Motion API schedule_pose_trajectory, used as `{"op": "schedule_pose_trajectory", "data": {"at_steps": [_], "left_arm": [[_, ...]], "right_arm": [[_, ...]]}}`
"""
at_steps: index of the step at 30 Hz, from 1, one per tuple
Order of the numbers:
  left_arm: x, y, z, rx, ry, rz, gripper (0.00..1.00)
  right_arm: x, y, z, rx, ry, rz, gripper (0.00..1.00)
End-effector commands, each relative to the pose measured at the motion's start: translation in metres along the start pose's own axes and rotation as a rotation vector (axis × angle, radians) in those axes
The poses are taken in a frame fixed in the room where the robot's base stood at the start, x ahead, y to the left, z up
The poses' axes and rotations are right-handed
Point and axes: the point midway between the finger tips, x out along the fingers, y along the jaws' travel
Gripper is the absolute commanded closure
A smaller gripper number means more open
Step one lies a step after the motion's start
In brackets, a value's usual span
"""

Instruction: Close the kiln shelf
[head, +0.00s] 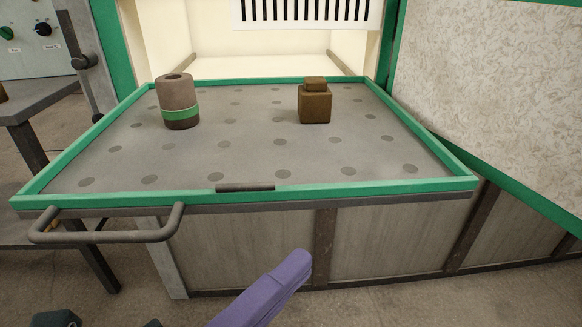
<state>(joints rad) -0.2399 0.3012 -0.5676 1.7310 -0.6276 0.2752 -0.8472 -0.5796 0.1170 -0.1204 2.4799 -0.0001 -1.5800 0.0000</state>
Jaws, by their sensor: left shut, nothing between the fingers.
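The kiln shelf (230,150) is a grey slab with dark round spots and a green rim. It is pulled out of the bright kiln chamber (250,66) towards me. A dark bar handle (110,236) sticks out from the left part of its front edge. My left gripper (300,257) is purple, shut and empty. It shows at the bottom centre, in front of the shelf and apart from the handle. My right gripper is not in view.
A brown cylinder with a green band (179,101) and a square brown jar (314,102) stand on the shelf. The open kiln door (490,80), pale with a green frame, is at the right. A grey side table (35,100) stands at the left.

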Motion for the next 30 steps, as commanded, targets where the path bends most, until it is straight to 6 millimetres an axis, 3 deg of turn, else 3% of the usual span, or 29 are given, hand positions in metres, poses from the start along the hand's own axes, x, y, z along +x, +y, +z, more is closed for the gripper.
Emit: {"op": "schedule_pose_trajectory", "data": {"at_steps": [6,12,30], "left_arm": [[0.046,0.0,0.002,0.001,0.0,-0.003,1.0],[0.063,0.001,0.022,0.0,-0.001,0.0,1.0],[0.07,0.0,0.029,-0.003,-0.002,0.0,1.0]], "right_arm": [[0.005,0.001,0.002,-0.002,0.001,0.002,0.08],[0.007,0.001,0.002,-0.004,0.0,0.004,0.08],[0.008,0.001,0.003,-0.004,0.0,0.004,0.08]]}}
